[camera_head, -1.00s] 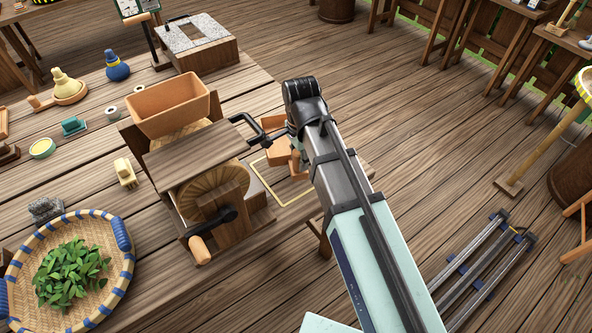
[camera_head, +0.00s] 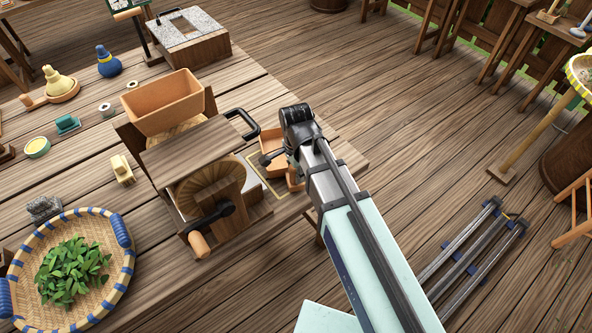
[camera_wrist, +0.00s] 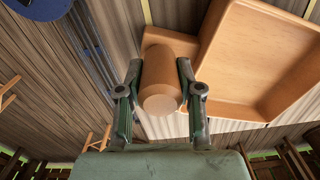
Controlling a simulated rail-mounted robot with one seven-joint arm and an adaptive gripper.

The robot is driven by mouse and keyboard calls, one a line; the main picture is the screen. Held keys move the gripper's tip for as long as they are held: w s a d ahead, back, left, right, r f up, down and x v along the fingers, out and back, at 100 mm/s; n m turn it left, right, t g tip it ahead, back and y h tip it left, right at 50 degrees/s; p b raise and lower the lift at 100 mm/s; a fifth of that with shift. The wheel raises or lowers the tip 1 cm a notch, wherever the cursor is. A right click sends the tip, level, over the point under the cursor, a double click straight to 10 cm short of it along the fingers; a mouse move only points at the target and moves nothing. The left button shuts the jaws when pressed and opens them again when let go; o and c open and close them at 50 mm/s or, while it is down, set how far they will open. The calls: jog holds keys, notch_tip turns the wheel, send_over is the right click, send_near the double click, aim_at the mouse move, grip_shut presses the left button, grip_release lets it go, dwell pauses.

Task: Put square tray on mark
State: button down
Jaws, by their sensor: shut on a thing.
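The square tray (camera_head: 293,181) is light orange wood with raised walls and a stubby round handle. My gripper (camera_wrist: 158,78) is shut on that handle (camera_wrist: 160,88), one finger on each side. In the wrist view the tray (camera_wrist: 265,60) extends to the upper right, and its inside looks empty. The mark is a thin yellow square outline (camera_head: 266,183) on the table's right end. I cannot tell whether the tray touches the table.
A wooden hand-cranked machine (camera_head: 190,165) with an orange hopper (camera_head: 165,105) stands just left of the mark. Its black handle (camera_head: 243,122) reaches close to the tray. A woven basket of leaves (camera_head: 115,270) is at lower left.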

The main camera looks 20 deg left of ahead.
jog(key=shift+f, duration=0.15)
jog(key=c, duration=0.7)
grip_release()
jog(key=shift+c, duration=0.2)
jog(key=shift+r+b, duration=0.9)
jog(key=shift+r, duration=2.95)
